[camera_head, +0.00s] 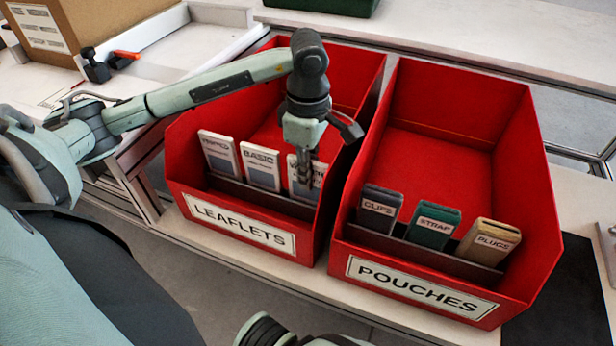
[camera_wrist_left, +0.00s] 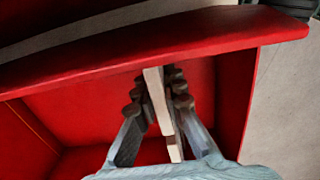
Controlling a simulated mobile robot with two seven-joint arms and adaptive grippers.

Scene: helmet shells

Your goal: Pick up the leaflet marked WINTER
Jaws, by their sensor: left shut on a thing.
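Several white leaflets stand in a row at the front of the red bin labelled LEAFLETS (camera_head: 240,227). The left one (camera_head: 220,153) has a label I cannot read surely; the middle one (camera_head: 260,166) reads BASIC. The rightmost leaflet (camera_head: 318,178) has its label mostly hidden by my left gripper (camera_head: 304,172), so I cannot read it. My left gripper comes from above and is shut on this rightmost leaflet, which still stands in the bin's front slot. In the left wrist view the leaflet (camera_wrist_left: 158,100) shows edge-on between the fingers (camera_wrist_left: 160,92). My right gripper is not in view.
A red bin labelled POUCHES (camera_head: 420,287) stands right beside it, holding pouches marked CLIPS (camera_head: 379,208), STRAP (camera_head: 432,227) and PLUGS (camera_head: 487,242). The bin walls rise close around my left gripper. A cardboard box (camera_head: 90,20) stands at the upper left.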

